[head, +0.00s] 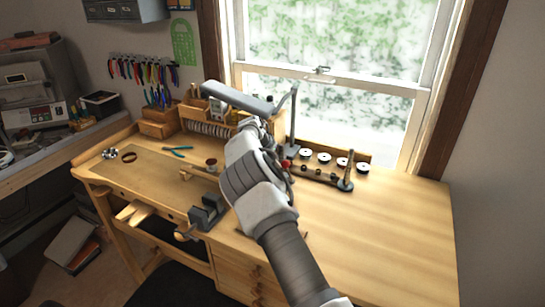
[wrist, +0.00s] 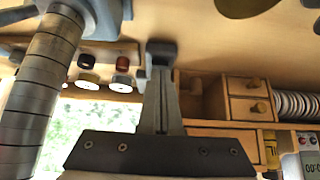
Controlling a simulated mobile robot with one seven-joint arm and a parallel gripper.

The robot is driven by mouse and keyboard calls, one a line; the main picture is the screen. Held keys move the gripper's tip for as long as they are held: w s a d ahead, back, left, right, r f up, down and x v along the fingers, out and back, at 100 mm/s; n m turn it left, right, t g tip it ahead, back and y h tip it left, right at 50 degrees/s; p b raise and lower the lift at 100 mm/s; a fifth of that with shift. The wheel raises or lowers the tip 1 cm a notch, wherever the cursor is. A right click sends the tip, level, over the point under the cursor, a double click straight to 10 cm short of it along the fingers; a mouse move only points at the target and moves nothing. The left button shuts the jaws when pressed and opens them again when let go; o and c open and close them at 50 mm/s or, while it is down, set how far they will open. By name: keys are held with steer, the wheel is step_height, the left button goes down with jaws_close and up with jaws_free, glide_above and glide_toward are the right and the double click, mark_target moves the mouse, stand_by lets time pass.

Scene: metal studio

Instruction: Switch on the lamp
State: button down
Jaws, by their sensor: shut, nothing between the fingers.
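The lamp (head: 240,97) is a grey desk lamp at the back of the wooden bench. Its long flat head lies roughly level, on a slim upright post that bends at the top. No glow shows on it, and its underside and any switch cannot be made out. My gripper (head: 252,122) is just below and in front of the lamp head in the head view, partly hidden by my wrist; I cannot tell whether they touch. In the wrist view my gripper (wrist: 161,50) is shut and empty, above the bench. The lamp head is not clearly seen there.
In the wrist view, a ringed grey post (wrist: 40,90) stands close on the left. Small wooden drawers (wrist: 247,98) are right of my fingers. A vise (head: 208,212) is at the bench front, and a tool rack (head: 145,70) at left. The bench's right side (head: 390,225) is clear.

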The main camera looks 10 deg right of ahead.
steer(key=shift+s+a+f+b, duration=0.1)
steer(key=shift+f+b, duration=0.5)
steer(key=shift+b, duration=0.2)
steer(key=shift+r, duration=0.35)
steer(key=shift+r, duration=0.65)
steer(key=shift+r, duration=0.1)
